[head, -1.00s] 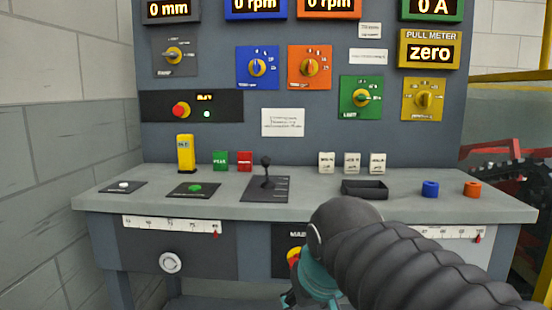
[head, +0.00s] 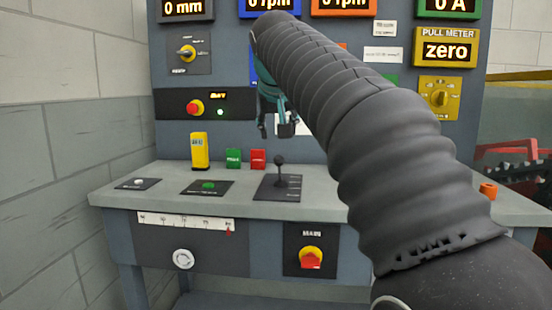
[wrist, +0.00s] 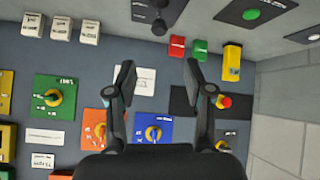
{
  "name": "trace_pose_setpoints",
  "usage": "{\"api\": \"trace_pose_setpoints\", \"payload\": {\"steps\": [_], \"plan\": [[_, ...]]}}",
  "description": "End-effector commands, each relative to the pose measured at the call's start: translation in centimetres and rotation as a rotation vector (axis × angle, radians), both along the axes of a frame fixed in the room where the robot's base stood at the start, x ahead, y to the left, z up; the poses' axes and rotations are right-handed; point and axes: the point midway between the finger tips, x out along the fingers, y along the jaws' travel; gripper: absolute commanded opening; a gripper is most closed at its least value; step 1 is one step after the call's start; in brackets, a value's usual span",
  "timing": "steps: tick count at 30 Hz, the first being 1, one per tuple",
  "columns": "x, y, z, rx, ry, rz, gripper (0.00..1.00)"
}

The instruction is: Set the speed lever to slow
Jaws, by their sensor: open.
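The speed lever (head: 280,170) is a black stick with a round knob. It stands on a dark marked plate (head: 270,194) on the grey desk, and the small markings are unreadable. In the wrist view the lever knob (wrist: 159,27) shows at the top, beyond the fingertips and about midway between them. My gripper (head: 274,131) is above the lever, in front of the upright panel, and touches nothing that I can see. In the wrist view my gripper (wrist: 158,76) has its two fingers wide apart with nothing between them.
Left of the lever are red (head: 258,159) and green (head: 233,158) cards, a yellow block (head: 199,151) and a green button (head: 208,185). White label blocks (wrist: 60,28) stand to the side in the wrist view. My arm hides the desk's right part. A red-yellow main switch (head: 311,258) is below.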

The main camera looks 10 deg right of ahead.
Motion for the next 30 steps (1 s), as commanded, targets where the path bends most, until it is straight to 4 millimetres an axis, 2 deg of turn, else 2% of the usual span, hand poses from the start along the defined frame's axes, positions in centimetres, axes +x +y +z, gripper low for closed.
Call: {"api": "trace_pose_setpoints", "payload": {"steps": [18, 24, 30], "plan": [[7.2, -1.7, -7.5, 0.001, 0.002, -0.001, 0.52], [8.7, -1.9, -8.9, 0.000, 0.001, 0.000, 0.52], [9.1, -2.0, -9.3, 0.000, -0.001, 0.000, 0.52]]}}
